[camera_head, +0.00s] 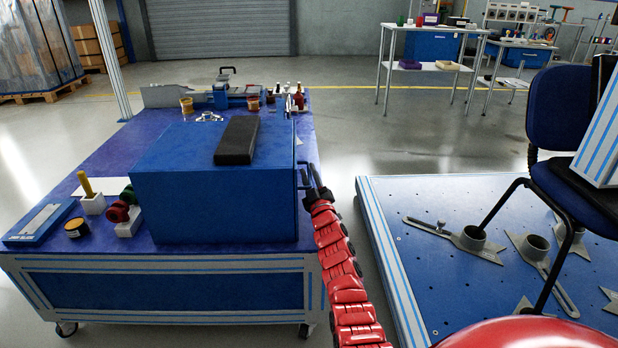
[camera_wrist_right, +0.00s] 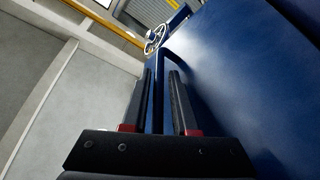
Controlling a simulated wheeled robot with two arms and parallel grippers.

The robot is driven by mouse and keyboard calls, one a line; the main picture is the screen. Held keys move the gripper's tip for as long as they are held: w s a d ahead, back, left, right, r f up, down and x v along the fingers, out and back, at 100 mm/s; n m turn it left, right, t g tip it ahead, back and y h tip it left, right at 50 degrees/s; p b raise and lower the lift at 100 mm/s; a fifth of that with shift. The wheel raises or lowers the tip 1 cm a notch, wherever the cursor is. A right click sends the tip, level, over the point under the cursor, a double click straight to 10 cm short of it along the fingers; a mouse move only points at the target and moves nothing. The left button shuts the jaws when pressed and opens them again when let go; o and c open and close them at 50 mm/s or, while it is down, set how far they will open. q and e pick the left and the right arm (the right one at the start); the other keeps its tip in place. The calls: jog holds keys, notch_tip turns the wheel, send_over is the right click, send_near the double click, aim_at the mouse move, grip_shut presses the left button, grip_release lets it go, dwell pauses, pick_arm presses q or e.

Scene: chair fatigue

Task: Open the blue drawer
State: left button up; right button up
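The blue drawer unit (camera_head: 215,200) is a blue box on the cart's blue top, left of centre in the head view. A dark handle (camera_head: 302,174) is on its right side, and its drawer front looks closed. My right gripper (camera_head: 317,180), on the red arm, is at this handle. In the right wrist view, the two fingers (camera_wrist_right: 163,103) are apart, with the blue handle bar (camera_wrist_right: 158,95) between them. The drawer's blue face (camera_wrist_right: 235,75) fills the right of that view. Whether a finger touches the bar is unclear. My left gripper is not in view.
A black block (camera_head: 237,140) lies on top of the blue box. Cups, a vise and small parts stand around it on the cart (camera_head: 90,230). A blue perforated platform (camera_head: 400,270) with grey brackets and a chair (camera_head: 557,110) is to the right, across a narrow floor gap.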

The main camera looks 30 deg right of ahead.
jog(key=shift+c, duration=0.3)
grip_shut()
dwell(1.2)
